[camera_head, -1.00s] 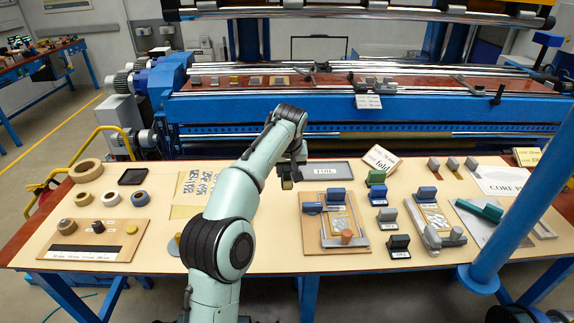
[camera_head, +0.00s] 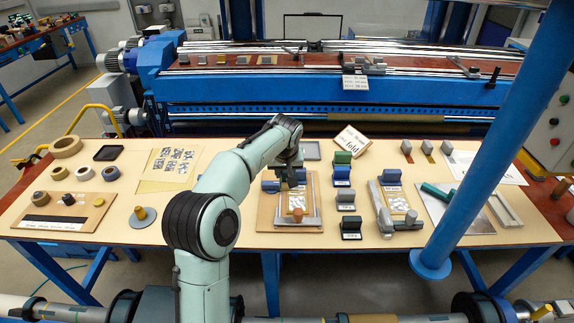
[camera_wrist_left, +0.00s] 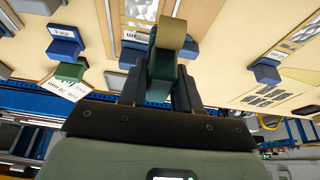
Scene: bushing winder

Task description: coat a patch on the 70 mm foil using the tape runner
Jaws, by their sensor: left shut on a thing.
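My left gripper (camera_head: 289,180) is over the left wooden board (camera_head: 266,214), near its upper part. In the left wrist view, my left gripper (camera_wrist_left: 158,82) is shut on a dark green tool with a rounded tan end, which looks like the tape runner (camera_wrist_left: 163,58). In the head view the arm and gripper mostly hide the tool. A patterned silvery foil patch (camera_head: 297,201) lies on that board below the gripper; contact cannot be told. A similar foil piece (camera_head: 397,201) lies on a board to the right. I cannot read which is 70 mm. My right gripper is not in view.
Green (camera_head: 342,158), blue (camera_head: 342,174) and black (camera_head: 351,223) blocks stand with labels between the boards. A copper-coloured knob (camera_head: 297,215) stands on the left board. A blue post (camera_head: 490,140) crosses the right side. Tape rolls (camera_head: 66,146) lie at the left.

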